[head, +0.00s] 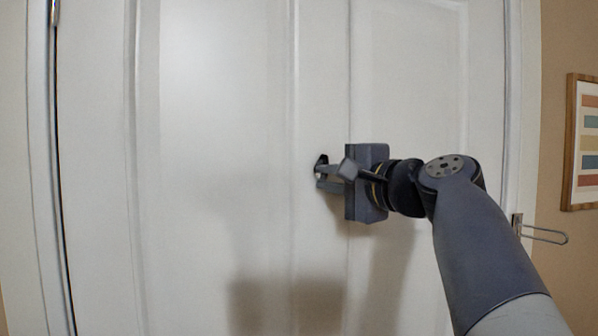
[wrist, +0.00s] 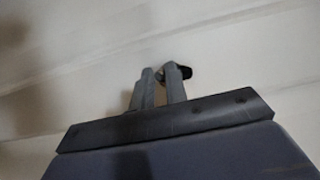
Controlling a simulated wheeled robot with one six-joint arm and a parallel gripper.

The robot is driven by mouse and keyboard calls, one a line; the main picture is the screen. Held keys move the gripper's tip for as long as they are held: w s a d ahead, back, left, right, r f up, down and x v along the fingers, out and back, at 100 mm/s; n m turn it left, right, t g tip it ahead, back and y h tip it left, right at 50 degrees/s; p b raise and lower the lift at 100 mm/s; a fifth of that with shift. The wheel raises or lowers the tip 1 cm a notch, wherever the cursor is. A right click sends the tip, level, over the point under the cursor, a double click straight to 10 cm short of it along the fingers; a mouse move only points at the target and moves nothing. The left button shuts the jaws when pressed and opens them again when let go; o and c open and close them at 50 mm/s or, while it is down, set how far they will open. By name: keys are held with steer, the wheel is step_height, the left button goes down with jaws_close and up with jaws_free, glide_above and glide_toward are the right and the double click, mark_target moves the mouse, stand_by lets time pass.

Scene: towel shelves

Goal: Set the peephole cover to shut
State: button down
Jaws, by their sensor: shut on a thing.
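The peephole cover (head: 322,159) is a small dark piece on the white door (head: 220,120), left of my gripper in the head view. A small pale part of the peephole fitting shows just below its dark edge. My gripper (head: 322,177) reaches the door from the right, with its fingertips at the cover and shut on it. In the wrist view, the fingertips (wrist: 160,75) meet the door, and the dark cover (wrist: 184,71) sticks out to the right of them. The fingers hide part of the cover, so I cannot tell exactly how far it is turned.
A framed striped picture (head: 583,142) hangs on the tan wall at the right. The door face around my gripper is flat panelling with no other objects.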

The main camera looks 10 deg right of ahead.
steer(key=shift+d+r+n+g+h+p, duration=0.15)
steer(key=shift+d+r+n+g, duration=0.1)
steer(key=shift+n, duration=0.35)
steer(key=shift+d+r+n+g+h+p, duration=0.15)
steer(key=shift+d+n, duration=0.05)
steer(key=shift+n, duration=0.4)
steer(key=c, duration=1.5)
jaws_free()
steer(key=shift+d, duration=0.15)
steer(key=shift+o, duration=0.5)
steer(key=shift+f, duration=0.15)
steer(key=b+v, duration=0.2)
steer(key=v, duration=0.9)
